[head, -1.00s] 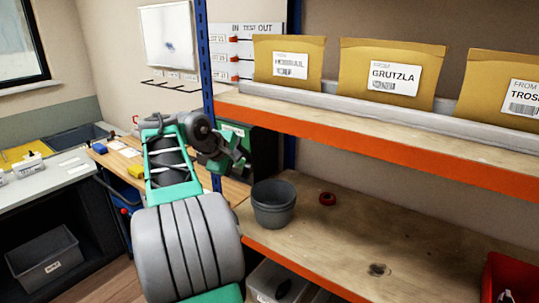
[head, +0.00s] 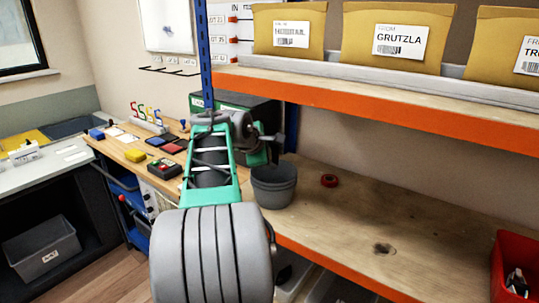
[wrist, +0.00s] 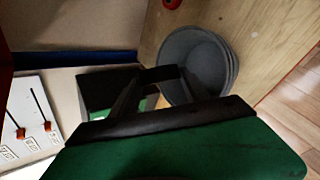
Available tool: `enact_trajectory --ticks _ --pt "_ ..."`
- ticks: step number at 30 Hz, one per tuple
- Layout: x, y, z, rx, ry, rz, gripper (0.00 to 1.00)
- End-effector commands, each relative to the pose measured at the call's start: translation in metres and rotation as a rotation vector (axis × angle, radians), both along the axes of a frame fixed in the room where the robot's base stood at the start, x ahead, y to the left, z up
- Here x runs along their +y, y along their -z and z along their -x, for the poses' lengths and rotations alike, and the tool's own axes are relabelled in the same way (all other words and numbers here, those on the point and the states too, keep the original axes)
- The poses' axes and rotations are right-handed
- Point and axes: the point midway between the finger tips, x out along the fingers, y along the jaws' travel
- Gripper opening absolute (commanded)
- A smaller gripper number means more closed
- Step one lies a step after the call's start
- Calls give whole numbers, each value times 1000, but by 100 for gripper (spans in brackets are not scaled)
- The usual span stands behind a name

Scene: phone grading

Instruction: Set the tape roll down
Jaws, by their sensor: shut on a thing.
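My gripper (head: 272,145) is just above and behind the grey bucket (head: 273,188) at the left end of the wooden shelf. In the wrist view, its two dark fingers (wrist: 160,76) are closed on a small dark thing that spans their tips. This looks like the tape roll seen edge-on, though its shape is mostly lost in shadow. The bucket (wrist: 195,62) shows just past the fingers. A separate red ring (head: 329,181), like a roll of red tape, lies flat on the shelf right of the bucket; its edge shows in the wrist view (wrist: 172,3).
The lower shelf (head: 400,225) is bare right of the red ring, up to a red bin (head: 515,265). An upper shelf with an orange edge (head: 400,105) holds padded envelopes. A blue post (head: 206,60) stands left of the gripper. A workbench (head: 125,150) with small items is at left.

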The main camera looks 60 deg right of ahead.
Motion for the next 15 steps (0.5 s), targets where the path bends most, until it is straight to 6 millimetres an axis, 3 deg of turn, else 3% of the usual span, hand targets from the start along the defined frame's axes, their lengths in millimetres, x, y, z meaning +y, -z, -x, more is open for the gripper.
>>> enact_trajectory --ticks 1,6,15 --pt "0 15 0 0 0 0 15" --pt "0 36 0 -1 1 0 15" --pt "0 42 0 -1 0 1 15"
